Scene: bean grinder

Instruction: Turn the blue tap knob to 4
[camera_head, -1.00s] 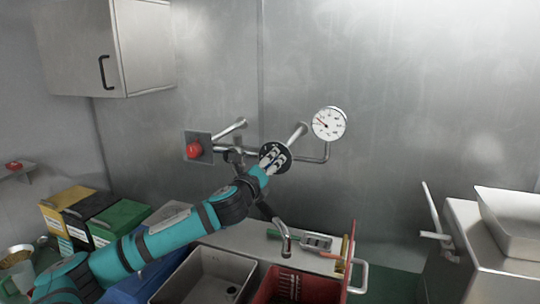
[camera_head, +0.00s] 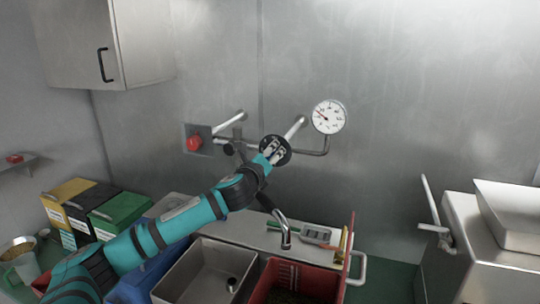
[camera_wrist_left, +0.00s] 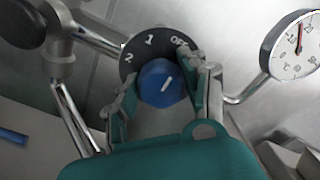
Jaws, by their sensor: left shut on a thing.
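The blue tap knob (camera_wrist_left: 161,84) shows in the left wrist view, with a white line on its face that slants up and right. It sits on a black dial plate (camera_wrist_left: 133,74), where 2, 1 and OFF are readable; the line points roughly toward OFF. The rest of the scale, with 4, is hidden. My left gripper (camera_wrist_left: 165,88) is shut on the knob, one finger at each side. In the head view, my left gripper (camera_head: 274,152) is at the black dial (camera_head: 285,144) on the wall pipe and hides the knob. My right gripper is out of view.
The wall right of the gauge is bare.

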